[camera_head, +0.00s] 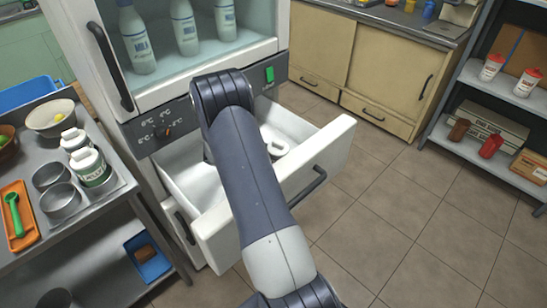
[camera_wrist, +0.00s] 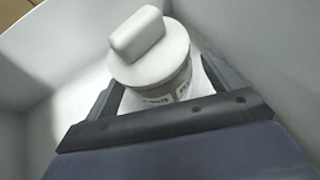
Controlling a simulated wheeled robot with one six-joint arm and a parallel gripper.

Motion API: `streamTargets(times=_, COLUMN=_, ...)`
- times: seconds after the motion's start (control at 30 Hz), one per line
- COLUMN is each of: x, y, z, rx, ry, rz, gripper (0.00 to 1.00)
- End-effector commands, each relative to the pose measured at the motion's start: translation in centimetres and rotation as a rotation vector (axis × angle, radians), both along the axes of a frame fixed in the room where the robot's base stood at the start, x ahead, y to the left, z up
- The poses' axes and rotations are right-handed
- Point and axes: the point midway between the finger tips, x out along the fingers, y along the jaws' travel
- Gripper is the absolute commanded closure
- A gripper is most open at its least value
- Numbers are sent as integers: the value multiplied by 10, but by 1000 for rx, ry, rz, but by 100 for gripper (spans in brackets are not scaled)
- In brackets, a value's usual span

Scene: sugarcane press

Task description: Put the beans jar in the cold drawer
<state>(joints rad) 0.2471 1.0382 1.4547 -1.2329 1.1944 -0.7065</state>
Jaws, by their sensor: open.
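The cold drawer (camera_head: 328,160) is pulled open beneath the glass-fronted fridge. A jar (camera_wrist: 165,75) with a white lid and a block-shaped knob stands inside it; its label is too blurred to read. In the head view only part of what looks like its white lid (camera_head: 277,149) shows beside my arm. My gripper (camera_wrist: 160,88) is down in the drawer, open, with its fingers on either side of the jar. I cannot tell whether they touch it. My arm hides the gripper in the head view.
Two similar white-lidded jars (camera_head: 88,166) stand on the left counter near metal cups (camera_head: 60,200), a bowl (camera_head: 50,117) and an orange tray (camera_head: 18,222). Bottles (camera_head: 184,28) stand in the fridge above. A shelf unit (camera_head: 487,88) is at right. The tiled floor between is clear.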

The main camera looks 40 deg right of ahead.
Motion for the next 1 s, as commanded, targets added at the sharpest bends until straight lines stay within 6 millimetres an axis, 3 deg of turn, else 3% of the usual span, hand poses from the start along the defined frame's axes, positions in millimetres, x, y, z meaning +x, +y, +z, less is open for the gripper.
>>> streamTargets(times=0.43, x=17, y=58, z=33, rx=0, ry=-1, rz=3, gripper=13)
streamTargets(times=1.0, x=18, y=63, z=35, rx=0, ry=0, rz=0, gripper=13)
